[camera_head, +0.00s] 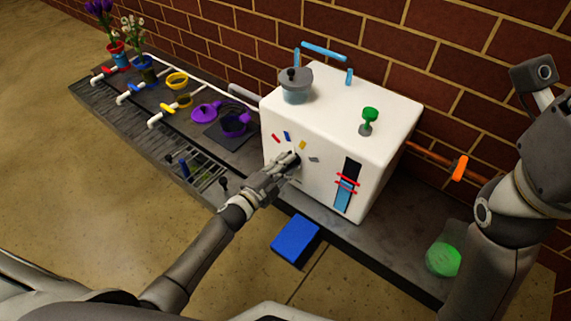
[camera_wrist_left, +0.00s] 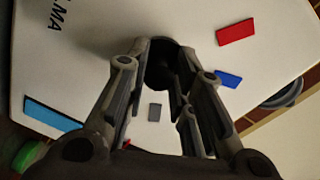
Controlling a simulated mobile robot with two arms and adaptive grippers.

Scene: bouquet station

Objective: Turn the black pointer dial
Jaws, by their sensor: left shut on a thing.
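The black pointer dial (camera_wrist_left: 160,66) is on the front face of the white box (camera_head: 342,112). In the left wrist view it sits between the fingers of my left gripper (camera_wrist_left: 166,85), which is shut on it. In the head view my left gripper (camera_head: 288,163) reaches the front face and covers most of the dial. Red (camera_head: 276,138), blue (camera_head: 287,136), yellow (camera_head: 303,145) and grey (camera_head: 313,159) marks lie around the dial. The way the pointer faces is hidden by the fingers. My right arm (camera_head: 500,220) stands at the right; its gripper is not clearly visible.
A grey pot (camera_head: 295,86) and a green knob (camera_head: 369,118) are on top of the box. A blue gauge (camera_head: 346,184) with red marks is on its front. A blue block (camera_head: 296,238) lies below.

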